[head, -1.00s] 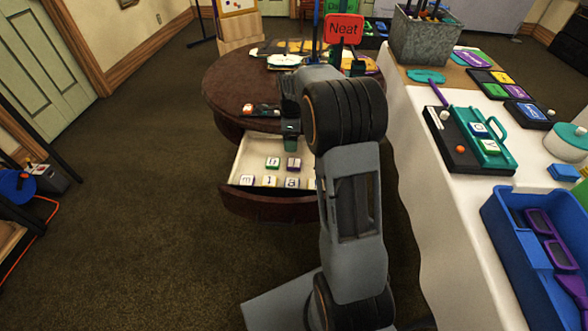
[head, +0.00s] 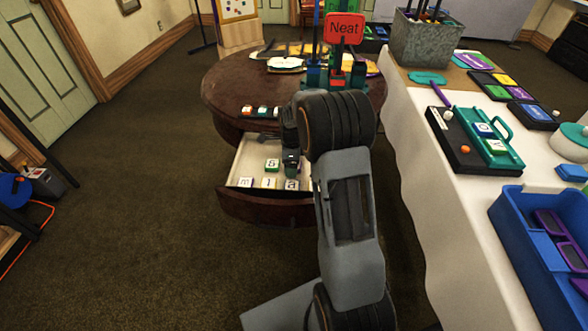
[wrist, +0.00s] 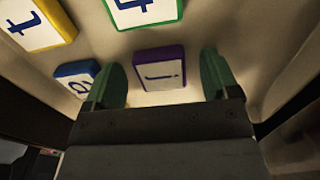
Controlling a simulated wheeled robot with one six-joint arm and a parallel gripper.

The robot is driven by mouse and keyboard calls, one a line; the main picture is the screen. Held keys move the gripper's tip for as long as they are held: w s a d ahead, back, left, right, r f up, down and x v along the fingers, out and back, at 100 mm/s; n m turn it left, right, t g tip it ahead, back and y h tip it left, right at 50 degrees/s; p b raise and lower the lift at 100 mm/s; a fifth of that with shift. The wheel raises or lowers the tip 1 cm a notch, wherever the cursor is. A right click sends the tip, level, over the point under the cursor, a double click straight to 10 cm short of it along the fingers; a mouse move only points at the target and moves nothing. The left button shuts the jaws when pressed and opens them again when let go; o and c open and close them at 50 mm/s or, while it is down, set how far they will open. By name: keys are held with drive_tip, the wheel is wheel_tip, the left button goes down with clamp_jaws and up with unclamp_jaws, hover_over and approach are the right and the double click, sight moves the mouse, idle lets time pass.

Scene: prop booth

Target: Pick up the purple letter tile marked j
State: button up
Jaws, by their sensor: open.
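The purple letter tile marked j (wrist: 160,69) lies in the open drawer (head: 245,160) of the round wooden table. In the wrist view it shows between the two green fingertips of my gripper (wrist: 162,80), with a gap on each side. My gripper is open and holds nothing. In the head view my gripper (head: 291,162) is low in the drawer and covers most of the tile there.
In the wrist view a blue-edged tile (wrist: 77,80) lies just left of the left finger. A yellow-edged tile (wrist: 38,22) and another tile (wrist: 143,10) are farther off. The drawer walls are close by. A white-covered table (head: 420,190) stands at the right.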

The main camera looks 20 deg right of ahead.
drive_tip(key=shift+f, duration=0.1)
drive_tip(key=shift+c, duration=0.2)
drive_tip(key=c, duration=1)
